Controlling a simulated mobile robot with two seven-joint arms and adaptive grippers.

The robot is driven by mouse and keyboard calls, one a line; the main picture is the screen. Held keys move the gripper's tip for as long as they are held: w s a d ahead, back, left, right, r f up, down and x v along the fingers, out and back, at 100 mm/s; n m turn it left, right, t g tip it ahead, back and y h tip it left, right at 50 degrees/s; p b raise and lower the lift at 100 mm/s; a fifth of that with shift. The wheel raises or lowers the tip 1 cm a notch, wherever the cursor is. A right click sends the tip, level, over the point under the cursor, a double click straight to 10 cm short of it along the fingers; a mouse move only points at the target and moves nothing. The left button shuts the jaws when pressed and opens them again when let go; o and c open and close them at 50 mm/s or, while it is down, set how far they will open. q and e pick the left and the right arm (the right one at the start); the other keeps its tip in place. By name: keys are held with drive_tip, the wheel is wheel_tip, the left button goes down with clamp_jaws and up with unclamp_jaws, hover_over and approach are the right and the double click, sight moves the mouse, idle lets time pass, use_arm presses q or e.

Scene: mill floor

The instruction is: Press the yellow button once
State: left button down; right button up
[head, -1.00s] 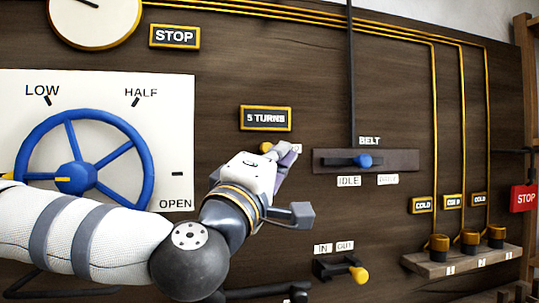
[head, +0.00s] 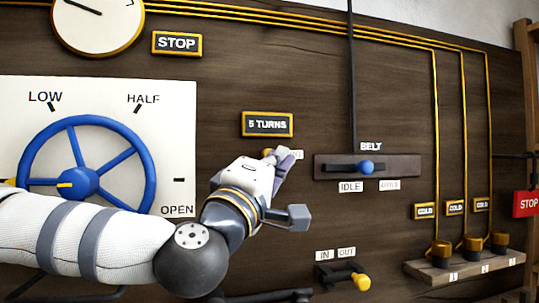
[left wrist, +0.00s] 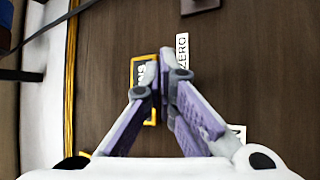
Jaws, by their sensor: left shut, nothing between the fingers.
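A small yellow piece, likely the yellow button (head: 267,152), shows just below the "5 TURNS" sign (head: 268,124) in the head view. It is partly covered by the fingertips of my left gripper (head: 282,156), which is shut and empty. I cannot tell whether the fingertips touch it. The button is hidden there behind the fingers. My right gripper is not in view.
A blue handwheel (head: 127,125) is on the left, behind my left arm. A belt lever with a blue knob (head: 366,167) is right of the gripper. An IN/OUT lever with a yellow knob (head: 361,281) is lower right. A red stop sign (head: 525,203) is far right.

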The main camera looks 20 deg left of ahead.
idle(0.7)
use_arm(q)
drive_tip(key=shift+w+a, duration=0.25)
drive_tip(key=shift+w, duration=0.1)
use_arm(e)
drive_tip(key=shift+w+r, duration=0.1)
use_arm(q)
drive_tip(key=shift+w+a, duration=0.25)
drive_tip(key=shift+w, duration=0.15)
idle(0.5)
drive_tip(key=shift+s, duration=0.1)
drive_tip(key=shift+s+d+p, duration=0.45)
drive_tip(key=shift+s+d, duration=0.05)
drive_tip(key=shift+s, duration=0.15)
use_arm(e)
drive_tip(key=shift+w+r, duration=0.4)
